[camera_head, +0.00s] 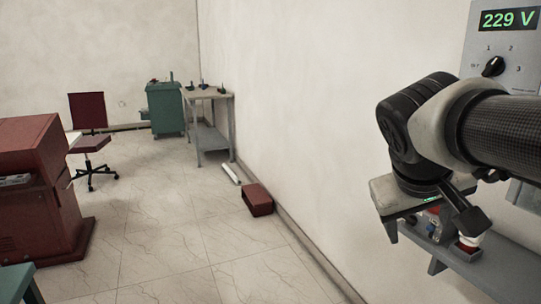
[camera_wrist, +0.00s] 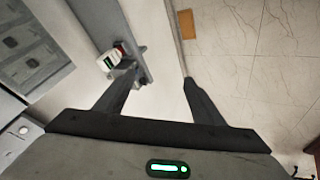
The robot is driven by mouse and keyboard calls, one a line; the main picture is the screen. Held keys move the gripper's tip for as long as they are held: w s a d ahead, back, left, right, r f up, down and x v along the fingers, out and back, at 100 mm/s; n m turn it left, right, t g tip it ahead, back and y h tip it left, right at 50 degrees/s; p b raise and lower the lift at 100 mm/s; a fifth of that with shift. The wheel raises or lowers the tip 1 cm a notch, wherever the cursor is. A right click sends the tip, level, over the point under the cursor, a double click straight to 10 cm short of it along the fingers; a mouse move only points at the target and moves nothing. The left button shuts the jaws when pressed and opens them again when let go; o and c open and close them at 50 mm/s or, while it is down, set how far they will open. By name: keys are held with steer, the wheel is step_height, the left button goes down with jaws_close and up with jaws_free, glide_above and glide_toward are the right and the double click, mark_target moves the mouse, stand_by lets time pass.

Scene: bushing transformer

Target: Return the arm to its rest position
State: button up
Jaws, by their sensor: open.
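My arm reaches in from the right in the head view, bent at a black and grey joint. My gripper (camera_head: 432,228) points downward beside the wall, above and in front of a grey shelf. In the wrist view the two dark fingers of my gripper (camera_wrist: 162,76) are spread apart with nothing between them. The left finger's tip appears close to a small white and red item (camera_wrist: 110,60) at the shelf; whether they touch cannot be told. The wall and floor show between and beyond the fingers.
A grey panel (camera_head: 518,68) with a "229 V" display and black knob (camera_head: 493,67) is on the right wall. The grey shelf (camera_head: 510,275) lies below my arm. A red box (camera_head: 257,199) sits on the floor by the wall.

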steer(key=s+a+f+y, duration=0.5)
steer(key=s+a+f, duration=0.4)
steer(key=a, duration=0.1)
step_height(320, 180, up, 26)
steer(key=p, duration=2.6)
steer(key=shift+a, duration=0.45)
